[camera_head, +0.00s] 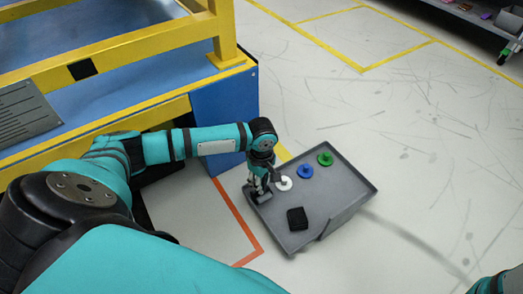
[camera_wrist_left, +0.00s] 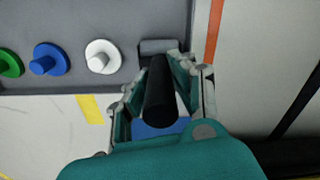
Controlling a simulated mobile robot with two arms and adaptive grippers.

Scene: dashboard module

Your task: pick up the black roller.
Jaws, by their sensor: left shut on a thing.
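The black roller (camera_wrist_left: 159,95) is a dark cylinder in the left wrist view, between the fingers of my left gripper (camera_wrist_left: 165,78). My left gripper is shut on it. In the head view my left gripper (camera_head: 261,187) points down at the left edge of the grey tray (camera_head: 338,216); the roller is too small and covered there to make out clearly. I cannot tell whether the roller touches the tray. My right gripper is out of view; only a bit of teal arm shows at the bottom right.
On the tray are a white piece (camera_head: 284,184), a blue piece (camera_head: 305,171), a green piece (camera_head: 325,159) and a black block (camera_head: 297,218). A yellow and blue frame structure (camera_head: 235,110) stands at the left. The floor to the right is free.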

